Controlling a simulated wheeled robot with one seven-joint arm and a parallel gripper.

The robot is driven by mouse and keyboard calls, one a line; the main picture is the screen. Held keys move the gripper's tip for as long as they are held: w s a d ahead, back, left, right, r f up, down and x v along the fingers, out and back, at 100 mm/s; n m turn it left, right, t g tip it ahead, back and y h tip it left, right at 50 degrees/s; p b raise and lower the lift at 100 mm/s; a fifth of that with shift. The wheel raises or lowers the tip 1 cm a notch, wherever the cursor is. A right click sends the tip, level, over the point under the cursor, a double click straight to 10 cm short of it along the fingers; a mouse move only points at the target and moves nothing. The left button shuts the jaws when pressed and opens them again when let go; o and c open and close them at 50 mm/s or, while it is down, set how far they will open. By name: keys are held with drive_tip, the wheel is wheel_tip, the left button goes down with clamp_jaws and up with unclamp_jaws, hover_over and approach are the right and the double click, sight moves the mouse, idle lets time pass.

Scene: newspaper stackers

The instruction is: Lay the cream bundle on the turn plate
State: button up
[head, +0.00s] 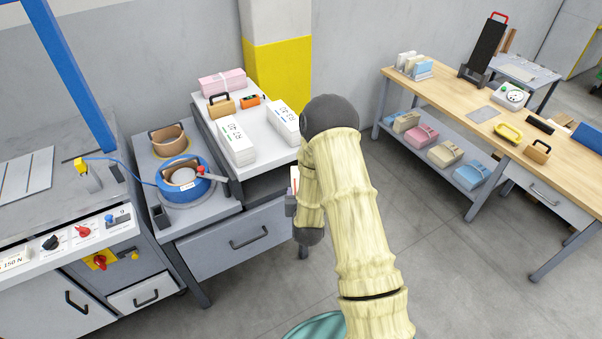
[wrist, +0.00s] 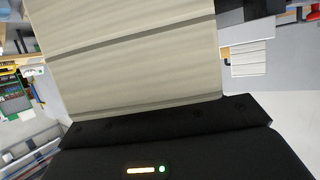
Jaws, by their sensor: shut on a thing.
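A cream bundle (wrist: 135,65) with darker bands across it fills most of the wrist view, right in front of the dark edge of my gripper (wrist: 165,122). My gripper is shut on it. In the head view my gripper (head: 293,205) is mostly hidden behind my arm, in front of the grey drawer table, and the bundle is not clearly visible there. A grey plate with dark lines (head: 25,174) lies on the machine top at the far left; I cannot tell for sure that it is the turn plate.
The floor between is clear.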

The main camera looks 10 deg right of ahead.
drive_tip(key=s+f, duration=0.1)
drive_tip(key=s+a+f+n+y, duration=0.1)
drive_tip(key=s, duration=0.1)
drive_tip(key=s+f+y, duration=0.1)
drive_tip(key=s, duration=0.1)
drive_tip(key=shift+a+f+n, duration=0.25)
drive_tip(key=shift+f+n, duration=0.1)
drive_tip(key=shift+n, duration=0.05)
drive_tip(key=shift+s+a+f+y, duration=0.15)
drive_tip(key=shift+s+y, duration=0.15)
drive_tip(key=shift+s, duration=0.05)
drive_tip(key=shift+a, duration=0.1)
